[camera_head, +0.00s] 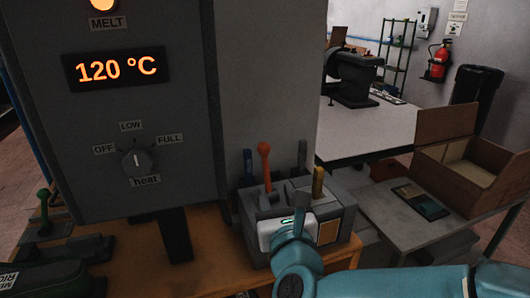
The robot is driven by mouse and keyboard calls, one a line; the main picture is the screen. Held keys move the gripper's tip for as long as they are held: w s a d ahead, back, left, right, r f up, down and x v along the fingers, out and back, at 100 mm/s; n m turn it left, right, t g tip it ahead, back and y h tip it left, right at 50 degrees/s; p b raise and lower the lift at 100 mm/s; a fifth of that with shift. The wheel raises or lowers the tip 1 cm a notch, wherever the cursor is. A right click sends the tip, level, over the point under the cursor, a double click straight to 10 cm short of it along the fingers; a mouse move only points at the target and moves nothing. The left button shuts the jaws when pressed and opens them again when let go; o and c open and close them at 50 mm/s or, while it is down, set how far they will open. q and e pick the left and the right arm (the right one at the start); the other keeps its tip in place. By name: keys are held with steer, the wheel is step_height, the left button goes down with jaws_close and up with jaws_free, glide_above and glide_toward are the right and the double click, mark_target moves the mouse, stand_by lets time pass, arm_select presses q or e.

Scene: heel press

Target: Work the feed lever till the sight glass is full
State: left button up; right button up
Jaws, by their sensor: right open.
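A grey lever box (340,207) stands on the orange-brown bench. From it rise an orange ball-topped lever (264,160), a blue lever (248,165), a grey lever (302,157) and a yellow lever (318,183). I cannot tell from any label which one is the feed lever. My right gripper (291,228) is open, in front of the box and below the orange lever. Its body hides part of the box front, and its fingertips are hard to make out. I cannot make out a sight glass. My left gripper is not in view.
A grey machine panel (95,120) shows 120 °C, a lit MELT lamp (103,4) and a heat knob (137,162). A green-handled lever (43,205) stands at left. A side table (400,230) with an open cardboard box (470,165) is at right.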

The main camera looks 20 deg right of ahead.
mark_target(265, 160)
steer(key=w+p, duration=0.1)
steer(key=w, duration=0.4)
steer(key=w+d+p, duration=0.1)
steer(key=w+p, duration=0.1)
steer(key=w, duration=0.3)
steer(key=w+d+p, duration=0.1)
steer(key=w, duration=0.4)
steer(key=shift+w+d+r, duration=0.15)
steer(key=shift+w, duration=0.1)
steer(key=shift+w+p, duration=0.35)
steer(key=shift+w, duration=0.1)
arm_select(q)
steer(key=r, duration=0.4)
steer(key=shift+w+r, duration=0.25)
arm_select(e)
steer(key=shift+c, duration=0.2)
